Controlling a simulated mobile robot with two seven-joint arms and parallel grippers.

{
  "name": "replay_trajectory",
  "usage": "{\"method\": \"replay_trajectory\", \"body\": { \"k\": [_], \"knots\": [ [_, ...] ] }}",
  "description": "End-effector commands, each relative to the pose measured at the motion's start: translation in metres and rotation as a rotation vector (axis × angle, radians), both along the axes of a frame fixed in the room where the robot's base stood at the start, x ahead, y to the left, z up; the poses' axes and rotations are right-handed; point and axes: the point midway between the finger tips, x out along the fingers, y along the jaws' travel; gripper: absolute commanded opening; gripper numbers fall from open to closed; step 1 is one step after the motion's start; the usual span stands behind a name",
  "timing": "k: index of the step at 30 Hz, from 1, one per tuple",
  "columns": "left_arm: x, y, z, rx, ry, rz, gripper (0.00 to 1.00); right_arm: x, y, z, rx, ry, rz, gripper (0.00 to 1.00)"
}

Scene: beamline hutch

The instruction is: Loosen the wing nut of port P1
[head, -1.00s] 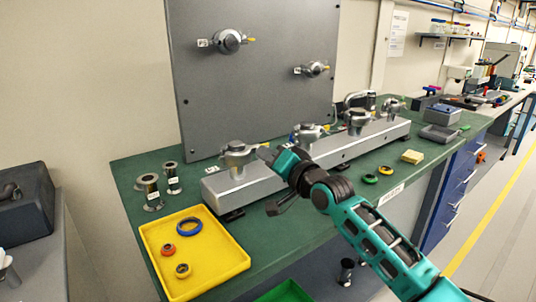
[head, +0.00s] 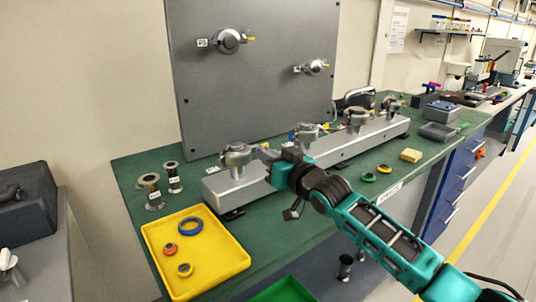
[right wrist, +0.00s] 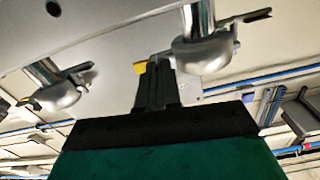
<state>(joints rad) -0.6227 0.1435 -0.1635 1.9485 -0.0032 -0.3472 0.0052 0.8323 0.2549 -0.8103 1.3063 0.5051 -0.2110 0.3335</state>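The leftmost clamped port (head: 237,155) stands on the grey manifold; I take it for P1, but its label is not readable. My right gripper (head: 264,154) reaches its right side from the front right. In the right wrist view, the port's silver clamp (right wrist: 200,55) hangs close beside the fingers. The yellow wing nut (right wrist: 140,67) shows at the fingertips of my right gripper (right wrist: 155,75). The fingers are close together and look shut on it; they hide part of it. My left gripper is out of view.
The manifold (head: 338,150) carries several more ports to the right. A grey panel (head: 250,100) with two ports stands behind. A yellow tray (head: 225,262) with rings lies front left. Small flanges (head: 152,190) stand near the left edge. Green bench shows at the front.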

Motion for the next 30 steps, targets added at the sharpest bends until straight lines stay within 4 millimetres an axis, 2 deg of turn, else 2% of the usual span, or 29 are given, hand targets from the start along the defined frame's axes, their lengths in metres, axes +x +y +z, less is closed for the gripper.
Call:
{"method": "replay_trajectory", "body": {
  "k": [17, 18, 25, 30],
  "knots": [
    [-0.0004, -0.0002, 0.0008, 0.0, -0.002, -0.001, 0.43, 0.0006, 0.0002, 0.0037, -0.019, -0.022, 0.0, 0.0],
    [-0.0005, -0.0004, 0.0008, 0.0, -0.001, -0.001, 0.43, 0.0006, 0.0002, 0.0037, -0.019, -0.022, 0.0, 0.07],
    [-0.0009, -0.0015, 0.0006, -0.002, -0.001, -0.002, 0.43, 0.0001, 0.0011, 0.003, -0.019, -0.02, 0.001, 0.29],
    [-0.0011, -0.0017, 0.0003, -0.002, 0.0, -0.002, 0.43, -0.0002, 0.0012, 0.0019, -0.019, -0.019, 0.002, 0.3]
  ]
}}
